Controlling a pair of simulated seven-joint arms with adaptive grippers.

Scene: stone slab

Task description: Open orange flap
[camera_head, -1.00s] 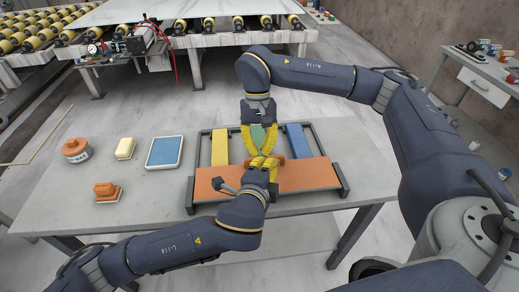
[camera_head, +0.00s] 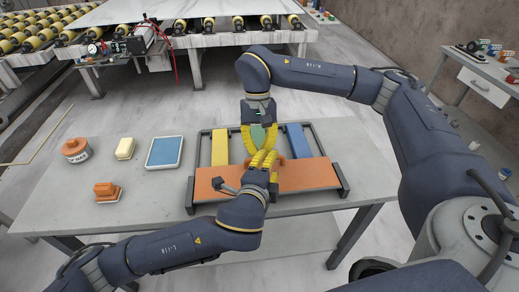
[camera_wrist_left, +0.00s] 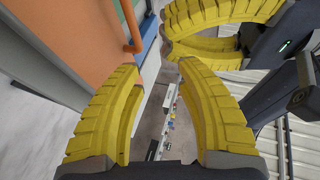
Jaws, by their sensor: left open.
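The orange flap (camera_head: 305,176) lies across the front of a dark-framed rack on the table. It shows close up at the top left of the left wrist view (camera_wrist_left: 70,35), with an orange bar handle (camera_wrist_left: 134,28) on it. My left gripper (camera_head: 266,156) is over the flap near its handle; in the left wrist view its yellow fingers (camera_wrist_left: 158,66) are apart and nothing is between them. The handle is beyond and left of these fingertips. My right gripper (camera_head: 258,146) comes from behind, its fingers close to and overlapping the left ones in view. Its fingertip gap is unclear.
Yellow (camera_head: 219,148), green (camera_head: 257,134) and blue (camera_head: 297,139) panels lie in the rack. At the left are a blue-topped tray (camera_head: 165,152), a cream block (camera_head: 125,148), an orange block (camera_head: 106,191) and a round orange-lidded container (camera_head: 75,149). The table's right end is clear.

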